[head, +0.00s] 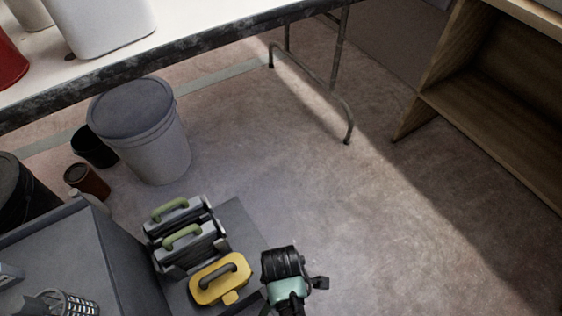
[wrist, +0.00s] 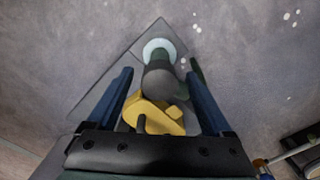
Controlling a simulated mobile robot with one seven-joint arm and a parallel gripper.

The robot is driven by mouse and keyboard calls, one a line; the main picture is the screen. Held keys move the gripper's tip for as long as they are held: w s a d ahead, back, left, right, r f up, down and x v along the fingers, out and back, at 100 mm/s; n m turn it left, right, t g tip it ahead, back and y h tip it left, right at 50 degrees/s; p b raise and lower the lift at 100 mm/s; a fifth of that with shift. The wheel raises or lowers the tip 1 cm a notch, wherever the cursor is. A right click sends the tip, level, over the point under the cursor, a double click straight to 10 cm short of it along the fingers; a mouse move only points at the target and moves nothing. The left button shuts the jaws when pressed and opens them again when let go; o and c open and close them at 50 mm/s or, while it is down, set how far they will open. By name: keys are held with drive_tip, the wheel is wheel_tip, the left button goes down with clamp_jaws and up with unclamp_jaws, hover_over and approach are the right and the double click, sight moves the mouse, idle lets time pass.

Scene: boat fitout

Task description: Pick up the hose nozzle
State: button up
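The hose nozzle appears to be the dark cylinder (wrist: 160,80) with a pale teal round end in the wrist view, between and just beyond my fingertips. A small dark part sticks out at its side. My gripper (wrist: 160,88) is open, with no visible grip on anything.
Two grey cases with green handles (head: 181,243) stand beside the yellow tool on a grey panel (head: 240,225). A grey cabinet (head: 80,258) is at left. A lidded bucket (head: 150,150) stands under the long table (head: 190,45). Wooden shelving (head: 460,60) is at right. The middle floor is clear.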

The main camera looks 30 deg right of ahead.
clamp_jaws()
idle(0.5)
